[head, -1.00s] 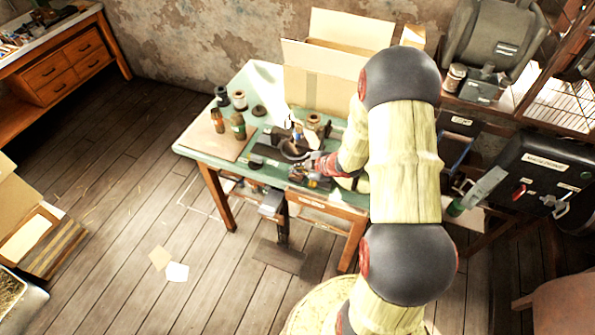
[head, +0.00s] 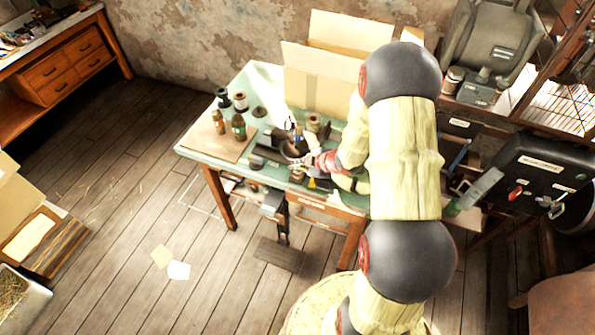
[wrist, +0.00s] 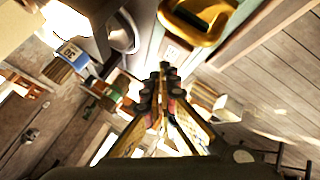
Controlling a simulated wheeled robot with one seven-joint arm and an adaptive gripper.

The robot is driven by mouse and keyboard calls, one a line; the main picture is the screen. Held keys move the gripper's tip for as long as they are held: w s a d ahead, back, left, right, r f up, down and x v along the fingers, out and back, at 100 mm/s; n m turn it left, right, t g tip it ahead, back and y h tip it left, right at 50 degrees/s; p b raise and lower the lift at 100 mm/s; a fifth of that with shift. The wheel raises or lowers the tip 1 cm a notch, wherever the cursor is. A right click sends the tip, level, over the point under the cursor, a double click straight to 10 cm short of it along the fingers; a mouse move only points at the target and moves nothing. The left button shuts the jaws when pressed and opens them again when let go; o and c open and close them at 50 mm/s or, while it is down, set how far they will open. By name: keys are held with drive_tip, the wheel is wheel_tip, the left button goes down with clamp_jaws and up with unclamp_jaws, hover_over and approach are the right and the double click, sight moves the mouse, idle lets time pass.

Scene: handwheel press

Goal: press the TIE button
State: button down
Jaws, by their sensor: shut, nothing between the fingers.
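My gripper (head: 308,161) is over the green-topped bench (head: 190,148), beside a small dark machine with a round grey part (head: 290,149). In the wrist view my gripper (wrist: 163,78) is shut, its dark fingertips together with nothing between them. A shiny yellow ring-like part (wrist: 207,38) is close beyond the fingertips, up and to the right. I cannot make out the TIE button or its lettering in either view. My arm covers the right part of the bench in the head view.
An open cardboard box (head: 305,85) stands behind. A black labelled machine (head: 545,163) is at the right. The floor left of the bench is mostly clear, with loose papers (head: 179,270).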

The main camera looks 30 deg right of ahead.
sight(297, 173)
drive_tip(key=shift+r, duration=0.1)
wheel_tip(297, 173, up, 5)
drive_tip(key=p, duration=0.4)
drive_tip(key=shift+p, duration=0.4)
idle(0.4)
